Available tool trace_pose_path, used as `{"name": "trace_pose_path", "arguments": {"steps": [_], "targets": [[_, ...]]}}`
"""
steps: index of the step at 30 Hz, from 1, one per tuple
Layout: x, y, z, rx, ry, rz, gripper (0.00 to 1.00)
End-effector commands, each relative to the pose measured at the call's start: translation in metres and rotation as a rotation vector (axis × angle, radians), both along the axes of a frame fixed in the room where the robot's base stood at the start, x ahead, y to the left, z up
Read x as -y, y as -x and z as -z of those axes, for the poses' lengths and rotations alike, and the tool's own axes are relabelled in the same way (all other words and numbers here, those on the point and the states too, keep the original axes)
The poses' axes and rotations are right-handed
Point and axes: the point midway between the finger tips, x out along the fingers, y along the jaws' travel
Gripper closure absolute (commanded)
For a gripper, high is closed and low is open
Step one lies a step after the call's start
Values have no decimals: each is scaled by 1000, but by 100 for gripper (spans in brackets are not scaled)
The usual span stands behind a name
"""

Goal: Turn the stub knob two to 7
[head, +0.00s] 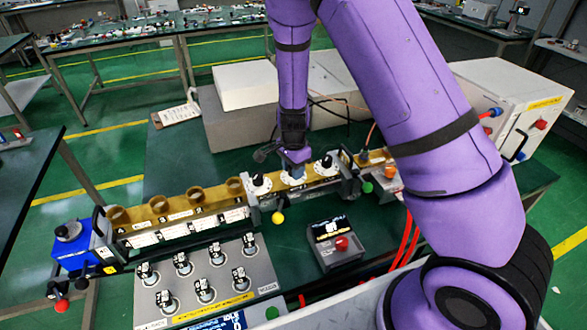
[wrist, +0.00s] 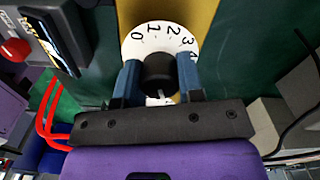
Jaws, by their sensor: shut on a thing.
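A black round knob (wrist: 160,70) stands on a white numbered dial (wrist: 150,43) in the wrist view. The digits 0, 1, 2, 3 and part of a 4 show along the dial's far side. A white mark shows at the knob's near edge; the dial under it is mostly hidden, so its number cannot be read. My gripper (wrist: 159,77) has its two blue fingers shut on the knob's sides. In the head view, my gripper (head: 295,160) is over the middle of three white dials (head: 290,179), between the left dial knob (head: 258,180) and the right dial knob (head: 326,162).
The dials sit on a long brass rail (head: 172,209) with several round sockets. A panel of several switches (head: 208,280) stands in front. A dark box with a red button (head: 341,243) stands to its right. Grey blocks (head: 240,127) lie behind the rail. Red hoses (wrist: 46,112) run nearby.

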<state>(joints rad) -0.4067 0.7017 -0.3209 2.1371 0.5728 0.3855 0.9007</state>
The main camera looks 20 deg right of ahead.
Motion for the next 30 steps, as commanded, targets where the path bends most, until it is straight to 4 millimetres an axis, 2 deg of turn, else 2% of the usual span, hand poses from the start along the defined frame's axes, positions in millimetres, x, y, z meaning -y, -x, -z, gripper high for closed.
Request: {"name": "trace_pose_path", "arguments": {"steps": [17,18,20,21,30], "targets": [[0,-1,-1,3,0,29,89],[0,-1,-1,3,0,29,56],[0,-1,0,2,0,28,42],[0,-1,0,2,0,28,40],[0,0,-3,1,1,27,40]]}}
